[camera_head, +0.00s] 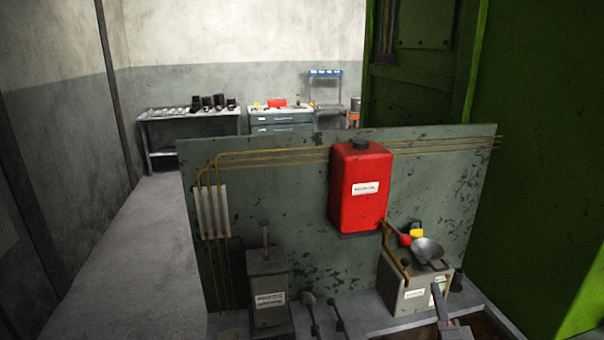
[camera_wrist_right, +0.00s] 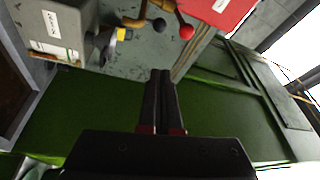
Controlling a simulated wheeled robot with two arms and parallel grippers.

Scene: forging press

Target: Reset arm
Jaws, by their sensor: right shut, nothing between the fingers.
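My right gripper (camera_head: 438,289) shows at the lower right of the head view, in front of the grey box with the metal funnel. In the right wrist view its two dark fingers (camera_wrist_right: 161,75) lie together with nothing between them. They point toward the panel with the red tank and a red-knobbed lever, and touch nothing that I can see. My left gripper is not in view.
A worn green panel (camera_head: 290,190) carries a red tank (camera_head: 361,190) and pipes. A grey funnel box (camera_head: 405,290), another grey box (camera_head: 267,290) and black-knobbed levers (camera_head: 309,300) stand before it. A green machine (camera_head: 540,170) is at right. Open floor (camera_head: 130,260) lies left.

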